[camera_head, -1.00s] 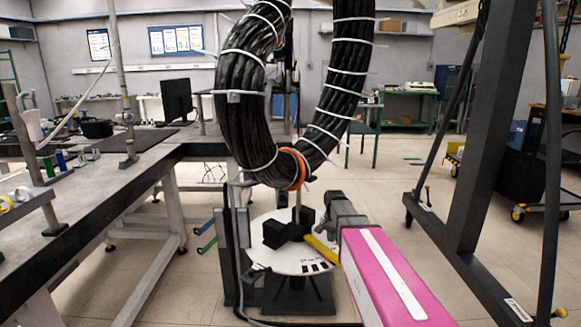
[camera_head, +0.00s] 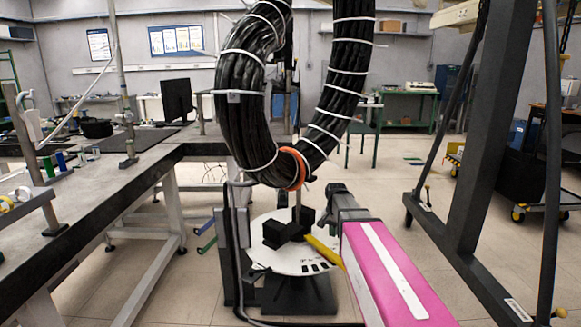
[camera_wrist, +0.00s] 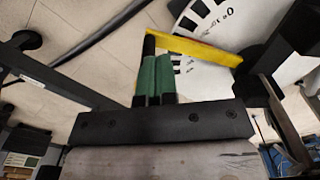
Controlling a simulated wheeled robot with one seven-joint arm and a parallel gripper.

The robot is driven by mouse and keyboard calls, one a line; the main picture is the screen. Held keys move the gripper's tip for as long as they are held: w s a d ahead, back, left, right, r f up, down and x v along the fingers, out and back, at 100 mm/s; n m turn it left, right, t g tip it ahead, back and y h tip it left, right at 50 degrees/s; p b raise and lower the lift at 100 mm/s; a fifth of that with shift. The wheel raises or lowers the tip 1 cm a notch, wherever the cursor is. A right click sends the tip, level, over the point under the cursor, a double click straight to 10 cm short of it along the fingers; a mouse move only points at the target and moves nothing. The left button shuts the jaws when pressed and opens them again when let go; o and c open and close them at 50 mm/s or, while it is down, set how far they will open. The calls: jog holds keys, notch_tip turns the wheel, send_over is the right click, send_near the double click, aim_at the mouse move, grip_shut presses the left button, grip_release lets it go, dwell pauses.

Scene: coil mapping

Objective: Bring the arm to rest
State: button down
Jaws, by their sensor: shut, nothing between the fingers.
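My arm shows in the head view as a magenta link (camera_head: 385,275) at the lower right with a grey end part (camera_head: 345,205) in front of the black cable coil's lower bend. In the wrist view my gripper (camera_wrist: 154,60) shows its two green and black fingers side by side, shut with nothing between them. A yellow bar (camera_wrist: 195,48) passes close to the fingertips in that view; I cannot tell whether they touch. The same yellow bar (camera_head: 323,251) lies at the edge of the white round disc (camera_head: 265,245) in the head view. The fingers are not clear there.
The thick black cable coil (camera_head: 245,110) hangs at centre, with an orange band (camera_head: 299,168) at its bottom. A long workbench (camera_head: 85,190) stands at left. A dark steel frame (camera_head: 478,140) rises at right. Open floor (camera_head: 395,185) lies between coil and frame.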

jog(key=s+d+f+n, duration=0.1)
jog(key=s+f+n, duration=0.1)
jog(key=s+f, duration=0.3)
jog(key=s+d+f+n, duration=0.1)
jog(key=s+f+n, duration=0.2)
jog(key=s, duration=1)
notch_tip(320, 180, down, 3)
jog(key=shift+s+r, duration=0.2)
